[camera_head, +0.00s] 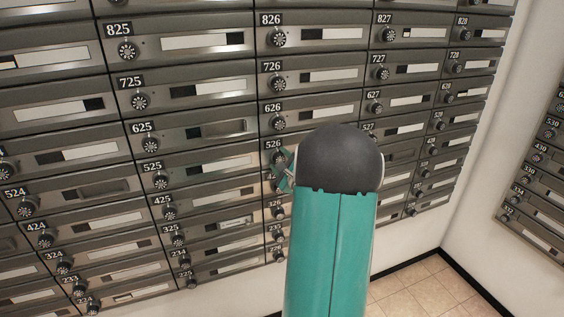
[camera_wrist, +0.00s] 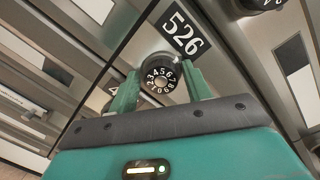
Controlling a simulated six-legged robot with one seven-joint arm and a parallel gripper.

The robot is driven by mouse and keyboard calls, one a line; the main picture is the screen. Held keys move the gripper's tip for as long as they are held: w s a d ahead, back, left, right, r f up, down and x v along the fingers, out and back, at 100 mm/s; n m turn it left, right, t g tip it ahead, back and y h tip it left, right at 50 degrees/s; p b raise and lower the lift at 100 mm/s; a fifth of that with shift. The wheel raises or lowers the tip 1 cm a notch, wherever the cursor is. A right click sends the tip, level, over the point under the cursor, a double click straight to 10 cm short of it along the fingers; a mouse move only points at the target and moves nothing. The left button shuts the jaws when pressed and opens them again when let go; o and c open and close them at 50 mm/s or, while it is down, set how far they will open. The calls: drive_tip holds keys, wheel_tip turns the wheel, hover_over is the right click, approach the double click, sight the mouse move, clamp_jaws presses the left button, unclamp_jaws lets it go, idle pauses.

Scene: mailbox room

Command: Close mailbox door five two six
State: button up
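The number plate of mailbox door 526 (camera_head: 273,145) shows just left of my arm in the head view. It is large in the wrist view (camera_wrist: 182,33), with the door's black round dial (camera_wrist: 160,80) right below it. My gripper (camera_head: 285,172) is at this dial. In the wrist view, its two green fingers (camera_wrist: 160,84) stand apart, one on each side of the dial; whether they touch it I cannot tell. Most of door 526 is hidden behind my arm in the head view, so I cannot tell whether it is fully flush.
Rows of grey mailbox doors surround it, with door 626 (camera_head: 310,106) above and door 525 (camera_head: 205,167) to the left. A white wall (camera_head: 495,130) and more mailboxes (camera_head: 540,200) stand at the right. Tiled floor (camera_head: 425,290) is clear at the lower right.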

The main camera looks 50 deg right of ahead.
drive_tip(key=shift+o, duration=0.8)
drive_tip(key=shift+w+a+r, duration=0.1)
drive_tip(key=shift+w+r, duration=0.25)
drive_tip(key=v, duration=1.4)
drive_tip(key=shift+s+f, duration=0.2)
drive_tip(key=shift+f, duration=0.15)
